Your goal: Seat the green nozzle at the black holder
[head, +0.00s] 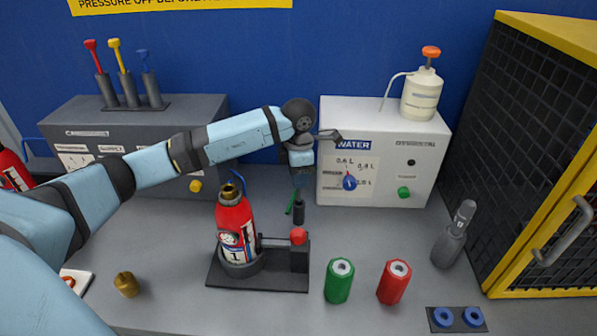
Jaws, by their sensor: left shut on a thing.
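My left gripper (299,181) points down over the middle of the bench, between the extinguisher and the white water box, shut on the green nozzle (290,206). Only a thin, slightly tilted green part of the nozzle shows below the fingers; the rest is hidden. A small black upright cylinder, which looks like the black holder (299,214), stands just right of the green part. I cannot tell whether nozzle and holder touch. My right gripper is not in view.
A red extinguisher (233,222) stands in a dark stand (262,282) in front. Green (339,283) and red (393,284) cylinders stand right of it. A white water box (430,165) is behind, a dark grey holder (447,248) and yellow-framed cage (545,150) at right.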

